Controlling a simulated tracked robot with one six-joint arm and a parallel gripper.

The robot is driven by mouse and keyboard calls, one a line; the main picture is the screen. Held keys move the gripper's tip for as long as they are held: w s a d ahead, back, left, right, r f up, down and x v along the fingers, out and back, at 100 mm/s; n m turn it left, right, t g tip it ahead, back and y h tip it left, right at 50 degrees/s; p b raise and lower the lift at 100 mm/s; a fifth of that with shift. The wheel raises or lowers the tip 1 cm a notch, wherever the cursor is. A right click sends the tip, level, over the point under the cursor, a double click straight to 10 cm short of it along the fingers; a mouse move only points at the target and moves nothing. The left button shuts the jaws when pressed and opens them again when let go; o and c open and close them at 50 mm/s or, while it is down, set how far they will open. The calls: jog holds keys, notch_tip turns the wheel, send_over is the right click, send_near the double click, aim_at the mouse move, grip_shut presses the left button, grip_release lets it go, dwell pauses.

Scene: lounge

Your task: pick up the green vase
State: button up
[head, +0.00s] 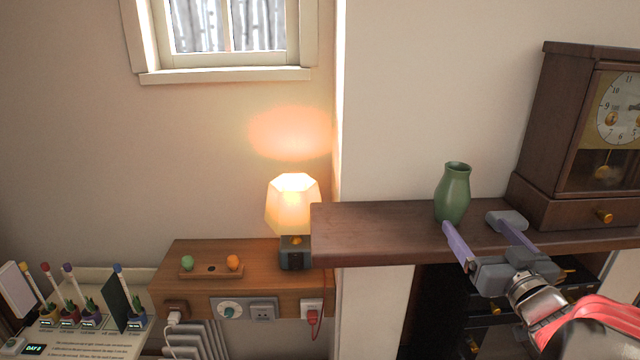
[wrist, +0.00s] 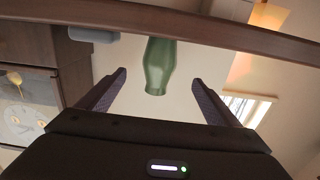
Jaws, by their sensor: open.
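The green vase (head: 453,192) stands upright on the dark wooden mantel shelf (head: 370,228), left of the clock. My gripper (head: 482,226) is open and empty at the shelf's front edge, just in front of the vase and a little to its right. In the wrist view the vase (wrist: 160,64) shows upside down, ahead of and between the two spread fingers (wrist: 160,82). The fingers look apart from it. The lower part of the vase is partly hidden by the shelf edge in the wrist view.
A grey block (head: 506,221) lies on the shelf close to my right finger. A wooden clock (head: 560,130) stands at the right. A lit lamp (head: 293,205) stands on a lower wooden cabinet (head: 205,255). The shelf left of the vase is bare.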

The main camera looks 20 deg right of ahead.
aim_at(459, 207)
jog(key=shift+w, duration=0.1)
jog(key=shift+x, duration=4.3)
jog(key=shift+x, duration=2.55)
jog(key=shift+d, duration=0.1)
jog(key=shift+c, duration=0.3)
jog(key=c, duration=1.4)
jog(key=shift+r, duration=0.1)
notch_tip(459, 207, up, 10)
jog(key=shift+f, duration=0.1)
